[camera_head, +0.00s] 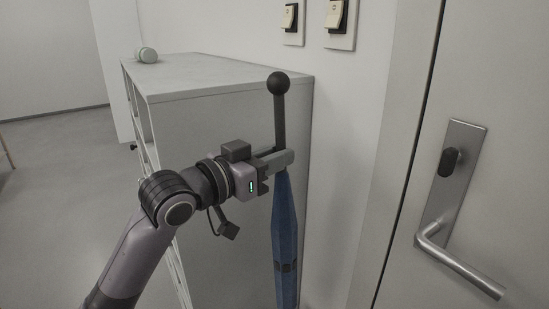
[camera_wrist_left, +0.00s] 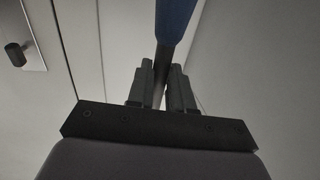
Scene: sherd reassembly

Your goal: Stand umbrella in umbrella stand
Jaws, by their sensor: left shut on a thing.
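A closed blue umbrella (camera_head: 286,235) with a dark shaft and a round black knob handle hangs upright in the head view, knob up. My left gripper (camera_head: 283,158) is shut on its shaft, between the knob and the blue cloth. In the left wrist view the umbrella (camera_wrist_left: 175,20) runs up from between the two fingers of my left gripper (camera_wrist_left: 161,85). The umbrella's lower end is cut off by the bottom edge of the head view. No umbrella stand shows in either view. My right gripper is not in view.
A door with a metal handle (camera_head: 455,265) is at the right. Two light switches (camera_head: 290,16) are on the wall. Open floor (camera_head: 55,190) lies at the left.

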